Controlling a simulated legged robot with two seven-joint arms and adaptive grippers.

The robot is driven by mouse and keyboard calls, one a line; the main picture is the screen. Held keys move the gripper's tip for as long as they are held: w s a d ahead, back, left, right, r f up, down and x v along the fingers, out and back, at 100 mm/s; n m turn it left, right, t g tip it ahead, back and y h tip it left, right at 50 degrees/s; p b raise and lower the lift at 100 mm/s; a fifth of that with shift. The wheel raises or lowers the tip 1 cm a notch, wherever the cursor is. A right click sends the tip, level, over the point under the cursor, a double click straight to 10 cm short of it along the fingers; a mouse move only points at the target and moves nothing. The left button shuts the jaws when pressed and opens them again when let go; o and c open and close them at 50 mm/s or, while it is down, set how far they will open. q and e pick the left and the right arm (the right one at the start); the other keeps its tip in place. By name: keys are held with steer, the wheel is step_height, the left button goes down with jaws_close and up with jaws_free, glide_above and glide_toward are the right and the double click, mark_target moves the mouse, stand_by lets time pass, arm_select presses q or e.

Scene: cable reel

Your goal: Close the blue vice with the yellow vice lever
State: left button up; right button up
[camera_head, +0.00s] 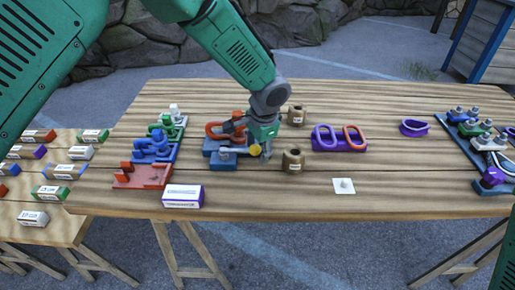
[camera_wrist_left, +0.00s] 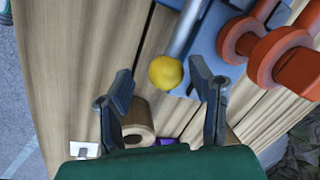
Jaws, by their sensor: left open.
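The blue vice (camera_head: 221,162) sits on the wooden table, left of centre, with an orange-red looped part on it. In the wrist view its blue body (camera_wrist_left: 213,42) is at the top right. The yellow vice lever end (camera_wrist_left: 165,72) is a round knob on a grey rod (camera_wrist_left: 184,30); it also shows in the head view (camera_head: 255,149). My left gripper (camera_wrist_left: 160,85) is open, its fingertips on either side of the knob, with visible gaps. In the head view my left gripper (camera_head: 261,152) is beside the vice's right side and partly hides it. My right gripper is not visible.
Two brown cylinders (camera_head: 293,160) stand just right of the gripper. Red, blue and green fixtures (camera_head: 152,148) and a labelled box (camera_head: 183,196) are left. The front right of the table is mostly clear.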

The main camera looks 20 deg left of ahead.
arm_select(q)
steer(key=shift+f, duration=0.15)
steer(key=shift+a, duration=0.6)
steer(key=shift+c, duration=1.3)
steer(key=shift+a, duration=0.1)
jaws_close()
steer(key=shift+d, duration=0.35)
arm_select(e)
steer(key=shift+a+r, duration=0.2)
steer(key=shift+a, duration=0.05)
arm_select(q)
steer(key=shift+a+m, duration=0.1)
steer(key=shift+m, duration=0.2)
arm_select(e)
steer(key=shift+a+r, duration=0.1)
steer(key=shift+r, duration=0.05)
